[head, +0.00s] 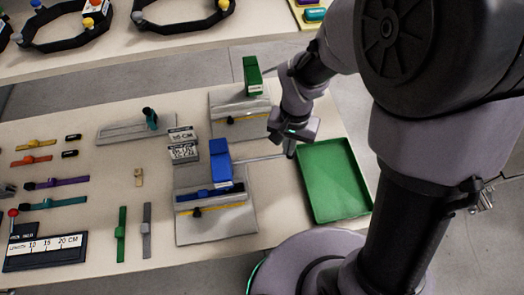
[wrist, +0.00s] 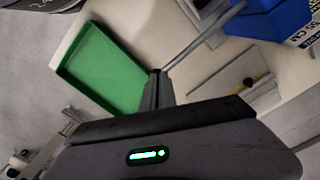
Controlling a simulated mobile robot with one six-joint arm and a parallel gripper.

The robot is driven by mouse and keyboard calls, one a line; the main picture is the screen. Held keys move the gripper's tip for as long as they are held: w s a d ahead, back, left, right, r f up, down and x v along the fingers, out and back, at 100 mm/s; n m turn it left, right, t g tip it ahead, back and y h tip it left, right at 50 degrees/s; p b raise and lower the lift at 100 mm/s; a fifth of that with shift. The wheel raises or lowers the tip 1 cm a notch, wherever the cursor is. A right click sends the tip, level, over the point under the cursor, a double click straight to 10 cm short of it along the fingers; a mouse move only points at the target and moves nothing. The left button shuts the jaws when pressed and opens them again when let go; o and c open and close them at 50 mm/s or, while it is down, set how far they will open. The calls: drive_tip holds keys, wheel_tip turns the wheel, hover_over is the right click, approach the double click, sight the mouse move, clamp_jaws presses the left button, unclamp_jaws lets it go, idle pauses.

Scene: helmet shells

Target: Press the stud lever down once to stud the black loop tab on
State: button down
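A blue press (head: 219,160) stands on a grey base plate (head: 240,222). A yellow strap with a small black tab (head: 197,211) lies across its front. A thin grey lever rod (head: 258,159) sticks out to the right from the blue press; the rod also shows in the wrist view (wrist: 205,40), with the blue press (wrist: 268,18) at upper right. My gripper (head: 290,151) is at the rod's free end, pointing down. In the wrist view its fingers (wrist: 156,76) look shut together, with nothing visible between them. I cannot tell whether they touch the rod.
A green tray (head: 334,214) lies just right of my gripper. Behind is a similar green press (head: 252,77) with its own lever and yellow strap (head: 250,117). Signs (head: 183,145), colored straps (head: 60,183) and a length gauge (head: 46,248) lie to the left.

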drive_tip(key=shift+f+b, duration=0.9)
drive_tip(key=shift+f, duration=0.3)
wheel_tip(320, 180, up, 14)
drive_tip(key=p, duration=1.1)
